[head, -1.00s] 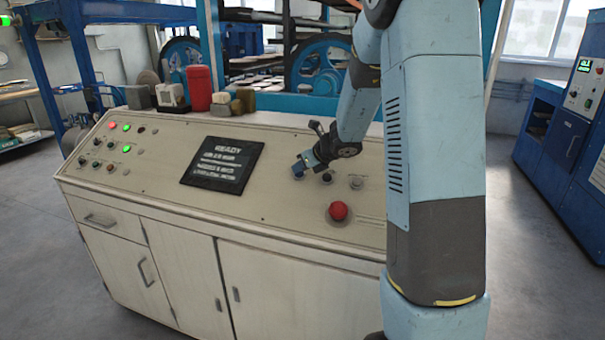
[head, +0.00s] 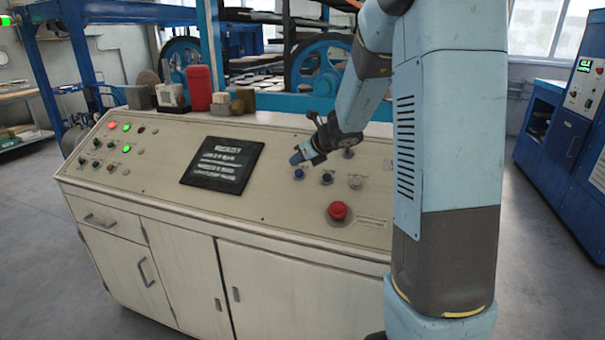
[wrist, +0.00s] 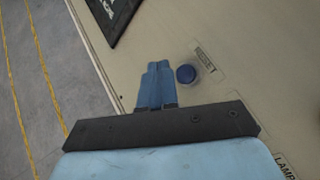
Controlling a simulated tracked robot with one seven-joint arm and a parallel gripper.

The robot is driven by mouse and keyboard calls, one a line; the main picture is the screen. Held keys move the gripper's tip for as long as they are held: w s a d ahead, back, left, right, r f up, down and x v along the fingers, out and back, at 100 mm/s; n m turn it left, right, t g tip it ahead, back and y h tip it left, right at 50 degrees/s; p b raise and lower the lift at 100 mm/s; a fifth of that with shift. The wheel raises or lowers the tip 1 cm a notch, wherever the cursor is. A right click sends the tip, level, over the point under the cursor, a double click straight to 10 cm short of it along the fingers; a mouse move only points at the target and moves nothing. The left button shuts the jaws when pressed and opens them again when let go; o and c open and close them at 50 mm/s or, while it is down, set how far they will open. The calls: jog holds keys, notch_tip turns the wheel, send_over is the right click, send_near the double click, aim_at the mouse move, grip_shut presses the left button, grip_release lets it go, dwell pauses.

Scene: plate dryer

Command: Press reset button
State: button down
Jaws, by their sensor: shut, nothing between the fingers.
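The reset button is a round blue button (wrist: 186,74) beside a label reading RESET in the wrist view. In the head view the blue button (head: 299,174) sits on the sloped panel, right of the dark screen. My gripper (wrist: 155,66) is shut and empty, its blue fingertips beside the button in the wrist picture. In the head view my gripper (head: 294,158) is just above the button and appears apart from it.
A red mushroom button (head: 338,211) and dark knobs (head: 327,178) are close by on the panel. The dark screen (head: 222,164) reads READY-like text, partly blurred. A red container (head: 200,88) and several blocks stand on the console's back ledge.

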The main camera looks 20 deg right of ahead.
jog(key=shift+s+a+r, duration=0.2)
jog(key=shift+s+r, duration=0.05)
jog(key=shift+r, duration=0.3)
jog(key=shift+s+a+r, duration=0.15)
jog(key=shift+s+r, duration=0.1)
jog(key=shift+r, duration=0.3)
jog(key=s+a+r+n+g, duration=0.15)
jog(key=s+r+n, duration=0.25)
jog(key=s+n, duration=0.45)
jog(key=s+a+r+n+g, duration=0.1)
jog(key=s+a+r+n, duration=0.25)
jog(key=s+n, duration=0.55)
jog(key=s+d+n+h, duration=0.2)
jog(key=s+n, duration=0.4)
jog(key=s, duration=0.3)
jog(key=s+d+r+n+h, duration=0.1)
jog(key=s+d+n+h, duration=0.2)
jog(key=s+n, duration=0.4)
jog(key=shift+s+d+r, duration=0.25)
jog(key=shift+s+d, duration=0.2)
jog(key=shift+s, duration=0.65)
